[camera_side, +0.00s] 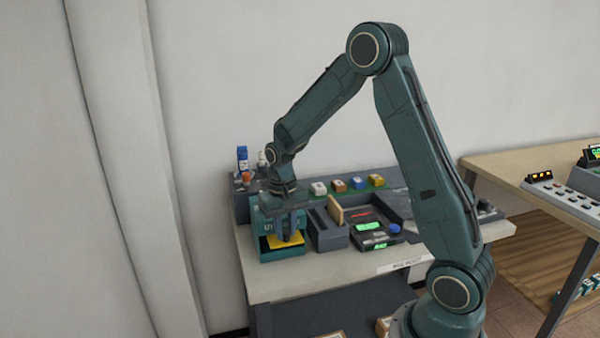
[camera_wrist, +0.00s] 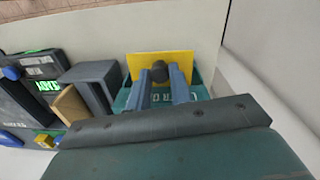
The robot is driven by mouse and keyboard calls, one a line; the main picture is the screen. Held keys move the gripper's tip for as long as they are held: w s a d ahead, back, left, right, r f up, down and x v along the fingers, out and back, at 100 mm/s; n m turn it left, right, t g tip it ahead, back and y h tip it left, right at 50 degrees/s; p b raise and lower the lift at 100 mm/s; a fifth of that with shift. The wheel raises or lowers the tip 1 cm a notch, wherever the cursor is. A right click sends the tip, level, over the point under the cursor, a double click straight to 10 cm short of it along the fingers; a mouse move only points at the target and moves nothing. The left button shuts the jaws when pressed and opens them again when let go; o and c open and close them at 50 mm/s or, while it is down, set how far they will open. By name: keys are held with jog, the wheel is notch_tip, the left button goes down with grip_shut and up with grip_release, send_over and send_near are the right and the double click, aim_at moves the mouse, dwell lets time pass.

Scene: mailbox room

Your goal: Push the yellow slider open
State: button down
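The yellow slider (camera_side: 287,242) is a flat plate on the teal box (camera_side: 268,253) at the left end of the table. In the wrist view, the slider (camera_wrist: 190,62) is a yellow plate with a dark round knob (camera_wrist: 159,72). My gripper (camera_side: 291,232) points down over the box, with its fingers at the slider. In the wrist view, the two blue-grey fingers of my gripper (camera_wrist: 160,80) stand apart on either side of the knob, very near it. Whether they press on it is unclear. My gripper hides part of the slider and box.
A grey slotted holder (camera_side: 328,237) with a tan card (camera_side: 336,214) stands just right of the box. A dark device with green displays (camera_side: 371,227) is beyond it. A blue bottle (camera_side: 242,158) stands behind. Bare tabletop (camera_side: 300,278) lies in front.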

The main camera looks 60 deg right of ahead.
aim_at(299, 237)
jog(key=shift+s+d, duration=1.2)
jog(key=shift+d, duration=0.05)
jog(key=c, duration=1.3)
grip_release()
jog(key=shift+o, duration=0.2)
jog(key=shift+r, duration=0.4)
notch_tip(299, 237, up, 13)
jog(key=shift+w+a, duration=0.15)
jog(key=shift+a, duration=0.1)
